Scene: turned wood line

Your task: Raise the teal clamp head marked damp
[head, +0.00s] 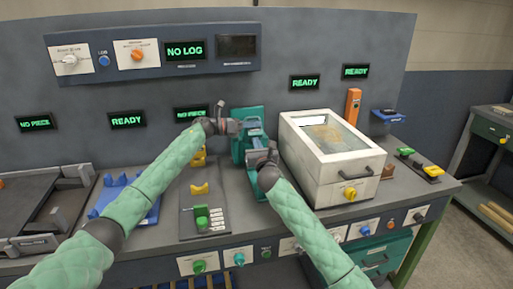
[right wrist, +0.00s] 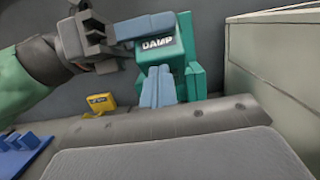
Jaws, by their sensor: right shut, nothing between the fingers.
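The teal clamp (head: 248,115) stands at the back of the bench, left of the white box. In the right wrist view its teal head (right wrist: 171,52) carries a label reading DAMP. My left gripper (head: 238,126) is at the clamp's upper part. In the right wrist view its blue-grey finger (right wrist: 147,25) lies across the top of the head by the label; I cannot tell whether it grips. My right gripper (head: 262,155) is shut and empty in front of the clamp; its closed fingers (right wrist: 157,85) show just below the head. The arms hide part of the clamp.
The white glass-topped box (head: 333,165) stands close on the right. An orange upright block (head: 353,104) is behind it. A yellow holder (right wrist: 101,102) lies left of the clamp.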

